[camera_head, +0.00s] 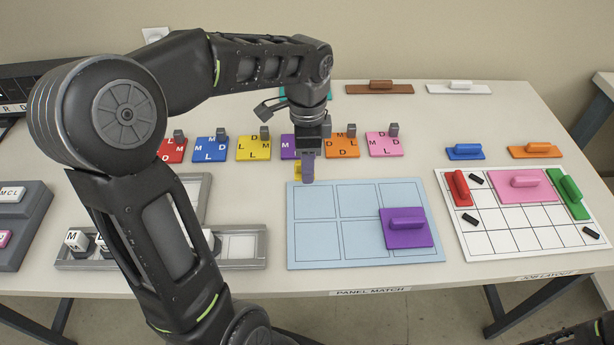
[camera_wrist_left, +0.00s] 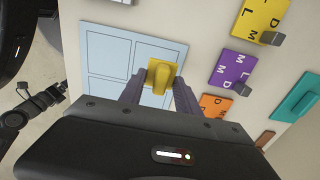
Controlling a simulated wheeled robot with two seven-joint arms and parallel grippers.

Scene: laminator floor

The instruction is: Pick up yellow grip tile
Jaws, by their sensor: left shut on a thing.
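The yellow grip tile (camera_wrist_left: 162,73) shows in the left wrist view with its raised grip between the two fingers of my left gripper (camera_wrist_left: 158,88). The gripper is shut on it. In the head view, my left gripper (camera_head: 307,172) points down at the back edge of the light blue panel board (camera_head: 315,258). Only a small yellow part of the tile (camera_head: 297,171) shows there, beside the finger; the rest is hidden. I cannot tell whether the tile touches the table. My right gripper is not clearly in view.
A purple grip tile (camera_head: 408,235) lies on the panel board's front right cell. A row of lettered tiles with grey knobs, including a yellow one (camera_head: 254,148), stands behind. A white grid board (camera_head: 480,243) with coloured pieces is at right, a grey tray (camera_head: 243,229) at left.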

